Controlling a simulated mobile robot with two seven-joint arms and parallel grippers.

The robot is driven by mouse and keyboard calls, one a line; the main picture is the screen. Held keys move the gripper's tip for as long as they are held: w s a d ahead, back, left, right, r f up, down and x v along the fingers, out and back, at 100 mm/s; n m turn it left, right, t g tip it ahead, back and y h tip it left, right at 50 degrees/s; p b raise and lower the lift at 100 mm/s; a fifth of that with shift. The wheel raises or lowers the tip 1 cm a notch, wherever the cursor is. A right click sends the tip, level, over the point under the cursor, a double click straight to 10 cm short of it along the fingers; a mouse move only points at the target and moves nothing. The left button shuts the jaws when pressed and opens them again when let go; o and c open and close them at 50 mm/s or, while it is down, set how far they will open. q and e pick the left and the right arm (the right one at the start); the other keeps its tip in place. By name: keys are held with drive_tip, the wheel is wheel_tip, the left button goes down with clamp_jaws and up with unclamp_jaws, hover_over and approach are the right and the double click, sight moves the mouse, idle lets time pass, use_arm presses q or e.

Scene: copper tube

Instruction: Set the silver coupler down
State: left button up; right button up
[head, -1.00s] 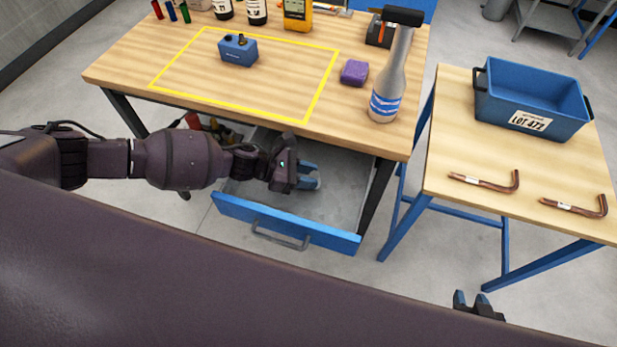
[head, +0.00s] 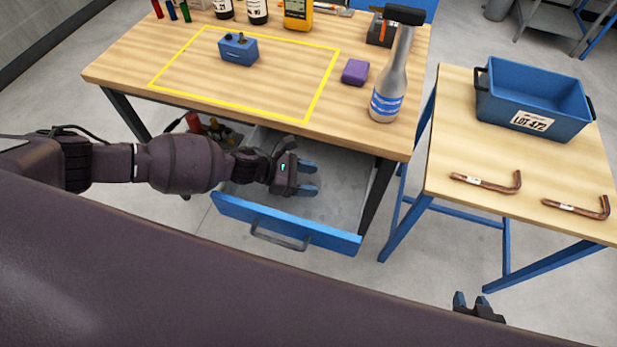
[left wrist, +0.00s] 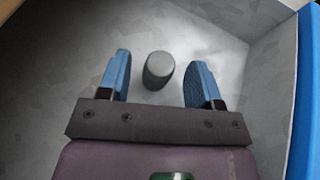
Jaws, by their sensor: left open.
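The silver coupler (left wrist: 158,70) is a short grey cylinder inside the drawer, seen in the left wrist view on the grey drawer floor. My left gripper (left wrist: 161,82) is open, with one blue finger on each side of the coupler and a gap on both sides. In the head view my left gripper (head: 308,179) reaches into the open drawer (head: 343,197); I cannot make out the coupler clearly there. My right gripper (head: 473,303) shows only its fingertips at the bottom edge, apart from each other, with nothing visible between them.
The drawer's blue front (head: 285,224) and side walls surround my left gripper. The workbench (head: 130,75) is above the drawer, with a spray-like bottle (head: 387,90) and purple block (head: 355,72). A side table holds a blue bin (head: 530,98) and two bent copper tubes (head: 487,184).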

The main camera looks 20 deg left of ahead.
use_arm(q)
drive_tip(key=shift+r, duration=0.2)
drive_tip(key=v, duration=0.5)
drive_tip(key=shift+s+a+r, duration=0.1)
drive_tip(key=shift+a, duration=0.3)
drive_tip(key=shift+v, duration=0.85)
use_arm(e)
drive_tip(key=shift+w+a+r, duration=0.1)
drive_tip(key=shift+w+r, duration=0.35)
drive_tip(key=shift+s, duration=0.1)
